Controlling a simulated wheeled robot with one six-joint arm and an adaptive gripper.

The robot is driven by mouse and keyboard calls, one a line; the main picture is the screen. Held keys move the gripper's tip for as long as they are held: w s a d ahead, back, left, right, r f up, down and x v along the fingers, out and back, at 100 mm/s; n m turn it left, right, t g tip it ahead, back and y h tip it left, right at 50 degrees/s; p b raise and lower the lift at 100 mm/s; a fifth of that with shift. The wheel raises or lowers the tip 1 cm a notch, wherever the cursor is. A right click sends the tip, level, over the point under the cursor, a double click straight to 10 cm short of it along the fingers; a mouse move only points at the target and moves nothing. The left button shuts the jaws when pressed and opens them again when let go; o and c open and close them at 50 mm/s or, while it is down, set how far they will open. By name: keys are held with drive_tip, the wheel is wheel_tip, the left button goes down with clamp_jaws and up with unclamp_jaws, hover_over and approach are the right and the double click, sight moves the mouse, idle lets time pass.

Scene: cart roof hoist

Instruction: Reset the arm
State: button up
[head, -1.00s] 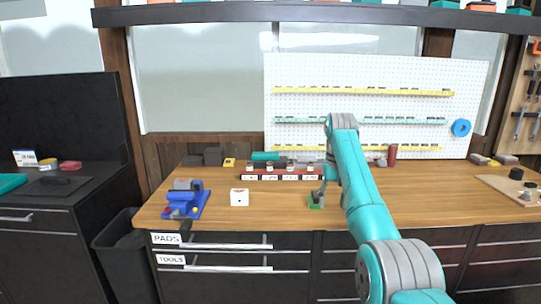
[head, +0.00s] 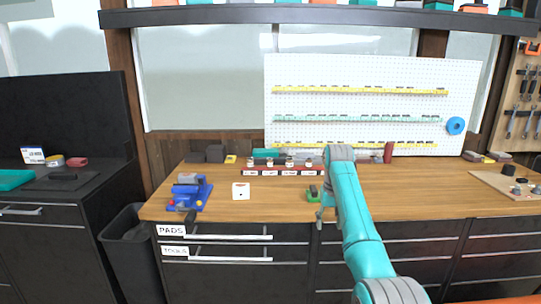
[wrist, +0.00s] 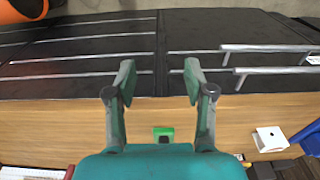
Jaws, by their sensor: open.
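My teal arm reaches over the wooden workbench (head: 430,200) in the head view. My gripper (head: 321,213) is small there, near the bench's front edge, partly hidden by the arm. In the wrist view my gripper (wrist: 158,72) is open, its two fingers apart with nothing between the tips. The fingertips lie over the dark drawer fronts, beyond the bench edge. A small green block (wrist: 163,134) lies on the bench between the finger bases in the wrist view. It also shows beside my gripper in the head view (head: 312,194).
A blue vise (head: 190,192) and a white box (head: 241,191) stand left on the bench. A labelled rack (head: 285,172) stands behind. A pegboard (head: 360,75) with strips rises at the back. Drawer handles (head: 230,259) project below the bench edge. A black bin (head: 130,245) stands left.

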drive_tip(key=s+f+t, duration=0.2)
drive_tip(key=s+f, duration=0.2)
drive_tip(key=f, duration=1.1)
drive_tip(key=s+f+t, duration=0.1)
drive_tip(key=s+f, duration=0.3)
drive_tip(key=f, duration=1.1)
drive_tip(key=s+f+t, duration=0.2)
drive_tip(key=s+f, duration=0.5)
drive_tip(key=s, duration=0.3)
drive_tip(key=s+f+t, duration=0.2)
drive_tip(key=s+f, duration=0.5)
drive_tip(key=s, duration=0.2)
drive_tip(key=s+r+t, duration=0.2)
drive_tip(key=s+r, duration=0.1)
drive_tip(key=s, duration=1)
drive_tip(key=s+r+t, duration=0.1)
drive_tip(key=s+r, duration=0.1)
drive_tip(key=s, duration=1.1)
drive_tip(key=s+r+t, duration=0.2)
drive_tip(key=s+r, duration=0.6)
drive_tip(key=r, duration=0.4)
drive_tip(key=s+r+t, duration=0.2)
drive_tip(key=s+r, duration=0.7)
drive_tip(key=r, duration=0.3)
drive_tip(key=shift+s, duration=0.15)
